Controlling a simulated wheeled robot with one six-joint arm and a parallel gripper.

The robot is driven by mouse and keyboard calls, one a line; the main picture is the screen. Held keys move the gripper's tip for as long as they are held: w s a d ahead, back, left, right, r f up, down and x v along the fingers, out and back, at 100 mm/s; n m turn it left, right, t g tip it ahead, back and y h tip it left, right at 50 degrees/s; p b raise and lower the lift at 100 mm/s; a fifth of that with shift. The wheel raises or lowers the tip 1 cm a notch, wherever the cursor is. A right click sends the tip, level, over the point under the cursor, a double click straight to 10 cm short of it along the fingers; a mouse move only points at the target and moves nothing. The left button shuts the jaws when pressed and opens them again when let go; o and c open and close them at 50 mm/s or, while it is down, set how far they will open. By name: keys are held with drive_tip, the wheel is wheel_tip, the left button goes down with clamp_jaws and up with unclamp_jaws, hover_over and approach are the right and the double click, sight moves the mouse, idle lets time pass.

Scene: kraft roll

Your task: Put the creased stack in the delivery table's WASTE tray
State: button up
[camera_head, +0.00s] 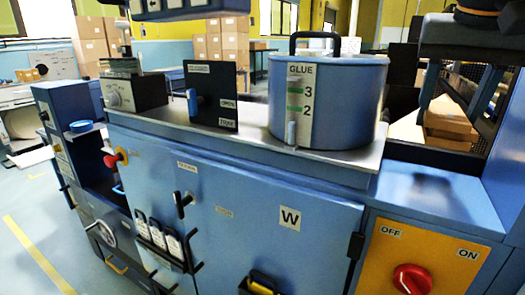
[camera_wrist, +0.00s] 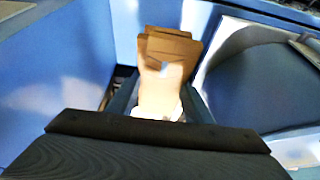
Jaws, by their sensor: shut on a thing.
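The creased stack (camera_wrist: 163,75) shows in the wrist view as a small pile of brown kraft pieces with slightly uneven edges. A pale patch lies on its face and a white part shows at its near end. My gripper (camera_wrist: 158,104) is shut on the stack, with a dark finger on either side of it. The stack's near end is hidden behind the dark body of my gripper. Neither the stack nor my gripper shows in the head view. I cannot make out a WASTE tray in either view.
In the head view a blue machine (camera_head: 255,215) fills the front, with a glue pot (camera_head: 345,100) on top and a red knob (camera_head: 411,279) at right. Cartons (camera_head: 222,45) stand behind. Open floor (camera_head: 28,220) lies at left. Blue walls (camera_wrist: 75,50) surround the stack in the wrist view.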

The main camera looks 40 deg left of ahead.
drive_tip(key=shift+w+f, duration=0.1)
drive_tip(key=shift+f, duration=0.05)
wheel_tip(320, 180, down, 10)
drive_tip(key=shift+r+p, duration=0.1)
drive_tip(key=shift+p, duration=0.9)
drive_tip(key=shift+f, duration=0.2)
drive_tip(key=o, duration=1.1)
drive_tip(key=shift+o, duration=0.2)
